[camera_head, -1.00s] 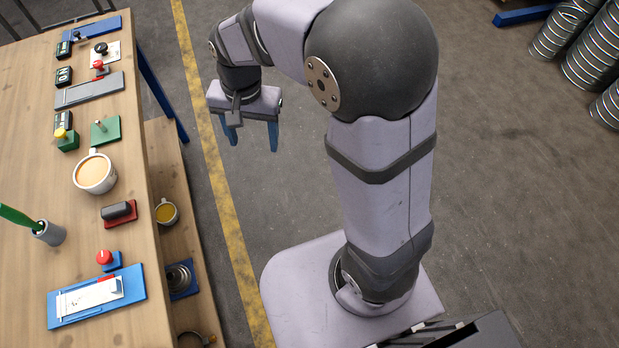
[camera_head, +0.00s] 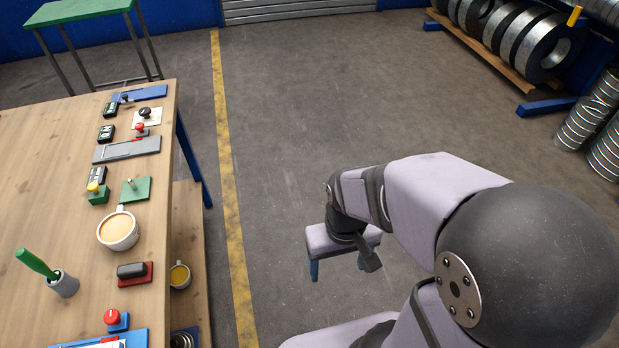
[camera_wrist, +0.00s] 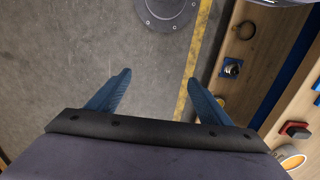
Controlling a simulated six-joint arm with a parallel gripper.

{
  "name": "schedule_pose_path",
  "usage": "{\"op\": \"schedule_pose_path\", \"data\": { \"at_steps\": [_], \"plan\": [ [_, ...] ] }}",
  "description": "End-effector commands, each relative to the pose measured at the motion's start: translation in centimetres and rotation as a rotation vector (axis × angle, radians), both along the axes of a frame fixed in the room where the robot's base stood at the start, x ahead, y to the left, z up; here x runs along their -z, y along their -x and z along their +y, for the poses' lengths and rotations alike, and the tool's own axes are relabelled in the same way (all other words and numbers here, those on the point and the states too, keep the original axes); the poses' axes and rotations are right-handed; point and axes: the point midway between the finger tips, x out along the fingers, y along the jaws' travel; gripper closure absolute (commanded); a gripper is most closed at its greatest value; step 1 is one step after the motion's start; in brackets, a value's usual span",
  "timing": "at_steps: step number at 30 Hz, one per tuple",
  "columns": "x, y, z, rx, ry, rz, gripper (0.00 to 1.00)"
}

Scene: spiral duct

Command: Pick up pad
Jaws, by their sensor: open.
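Nothing is plainly marked as the pad. A dark rounded block on a red base (camera_head: 132,272) lies near the right edge of the workbench and may be it. It also shows at the right edge of the wrist view (camera_wrist: 296,130). My gripper (camera_head: 338,268) hangs over the floor, right of the yellow line and well apart from the bench. In the wrist view my gripper (camera_wrist: 158,78) has its blue fingers spread, with only floor between them.
The wooden workbench (camera_head: 60,160) carries a mug (camera_head: 118,230), a green-handled tool in a holder (camera_head: 62,284), a red button (camera_head: 112,318) and several small fixtures. A lower shelf holds a yellow-filled cup (camera_head: 179,275). Open floor lies between bench and arm.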

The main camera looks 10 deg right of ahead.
Motion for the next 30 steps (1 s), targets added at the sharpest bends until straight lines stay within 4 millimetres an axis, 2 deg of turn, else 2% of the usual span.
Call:
{"op": "schedule_pose_path", "data": {
  "at_steps": [11, 14, 17, 20, 23, 26, 30],
  "plan": [
    [0.0, -0.2, 0.1, -0.007, 0.0, 0.0, 0.12],
    [-0.2, -0.9, 0.4, -0.053, 0.001, 0.0, 0.12],
    [-0.6, -2.6, 1.2, -0.159, 0.003, -0.003, 0.12],
    [-1.2, -5.3, 2.7, -0.334, 0.007, -0.006, 0.12],
    [-1.8, -8.6, 5.2, -0.566, 0.014, -0.01, 0.12],
    [-2.2, -11.9, 8.5, -0.832, 0.024, -0.012, 0.12],
    [-2.6, -15.7, 14.0, -1.208, 0.039, -0.016, 0.12]
  ]
}}
